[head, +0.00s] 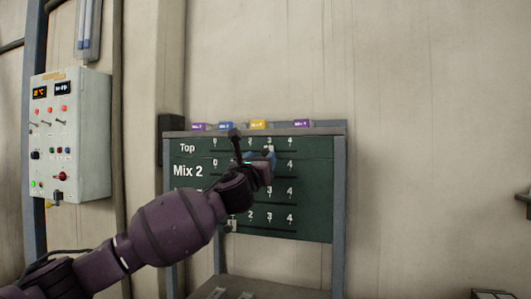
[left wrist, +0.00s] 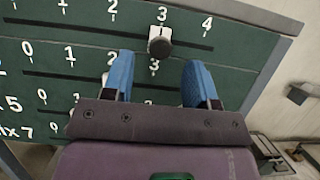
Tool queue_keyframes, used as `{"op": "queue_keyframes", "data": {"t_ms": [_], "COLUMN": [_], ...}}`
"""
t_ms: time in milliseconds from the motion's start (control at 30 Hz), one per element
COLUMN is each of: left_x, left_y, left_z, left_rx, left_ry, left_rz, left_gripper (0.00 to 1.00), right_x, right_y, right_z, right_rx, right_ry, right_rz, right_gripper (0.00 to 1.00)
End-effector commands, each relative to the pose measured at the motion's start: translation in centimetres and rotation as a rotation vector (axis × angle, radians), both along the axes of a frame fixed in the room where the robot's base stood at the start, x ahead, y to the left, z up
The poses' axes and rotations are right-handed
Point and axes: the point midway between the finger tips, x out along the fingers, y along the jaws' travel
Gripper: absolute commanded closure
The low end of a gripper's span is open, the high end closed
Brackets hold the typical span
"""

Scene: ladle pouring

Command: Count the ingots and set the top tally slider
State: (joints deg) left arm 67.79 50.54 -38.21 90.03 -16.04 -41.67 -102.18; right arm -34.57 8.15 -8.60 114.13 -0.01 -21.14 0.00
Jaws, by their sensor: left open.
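The green tally board (head: 312,190) stands against the wall, with rows of numbers from 0 to 4 and slots beneath them. The top row is labelled "Top". My left gripper (head: 262,157) is in front of the board. In the left wrist view its blue fingers (left wrist: 158,70) are spread apart and empty, below the top knob. A second-row knob is partly hidden behind the left finger. My right gripper is out of view.
Small coloured labelled blocks, including a yellow one (head: 258,125) and a purple one (head: 302,124), sit along the board's top ledge. A control box (head: 85,135) hangs at the left. A lower-row knob (head: 231,226) shows below my wrist. The wall right of the board is clear.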

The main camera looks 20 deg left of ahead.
Motion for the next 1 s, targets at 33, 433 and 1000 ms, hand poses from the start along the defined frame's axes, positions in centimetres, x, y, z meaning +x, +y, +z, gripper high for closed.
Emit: {"op": "queue_keyframes", "data": {"t_ms": [33, 433, 1000], "left_x": [0.6, 3.9, 4.2], "left_y": [0.0, -0.1, -0.1], "left_z": [0.3, 1.6, 1.7], "left_rx": [-0.002, -0.001, -0.001], "left_ry": [0.0, 0.001, 0.001], "left_rz": [0.001, 0.001, 0.0], "left_gripper": [0.47, 0.47, 0.73], "right_x": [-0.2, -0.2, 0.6], "right_y": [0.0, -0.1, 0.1], "right_z": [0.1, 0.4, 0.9], "right_rx": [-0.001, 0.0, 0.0], "right_ry": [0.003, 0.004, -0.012], "right_rz": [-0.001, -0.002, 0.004], "right_gripper": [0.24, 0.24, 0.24]}}
